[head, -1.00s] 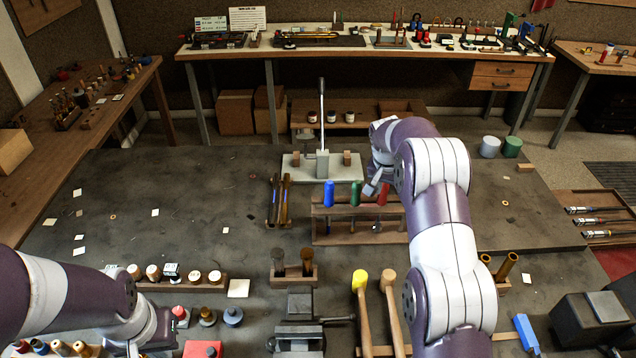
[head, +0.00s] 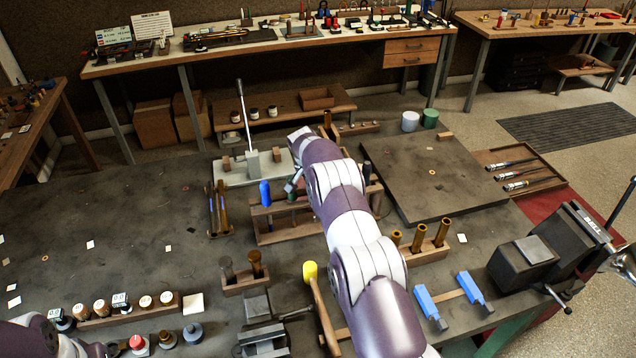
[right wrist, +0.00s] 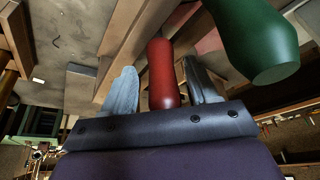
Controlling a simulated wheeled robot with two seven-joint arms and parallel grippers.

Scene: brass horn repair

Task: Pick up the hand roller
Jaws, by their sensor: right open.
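My right gripper (head: 292,186) is at the wooden tool rack (head: 268,236) in the head view. In the right wrist view its two fingers (right wrist: 162,88) stand apart, with a red handle (right wrist: 162,65) between them. A gap shows on both sides of the handle, so it is not gripped. A green handle (right wrist: 262,45) is close on the right in that view. A blue handle (head: 265,193) stands upright in the rack. My arm hides the rack's right part. I cannot tell which handle belongs to the hand roller. My left gripper (head: 98,350) barely shows at the lower left edge, its fingers hidden.
A lever press (head: 251,160) stands behind the rack. A yellow-headed mallet (head: 311,272) and a holder with brass tubes (head: 420,238) are in front and to the right. A vise (head: 560,250) is at the right. The bench left of the rack is mostly clear.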

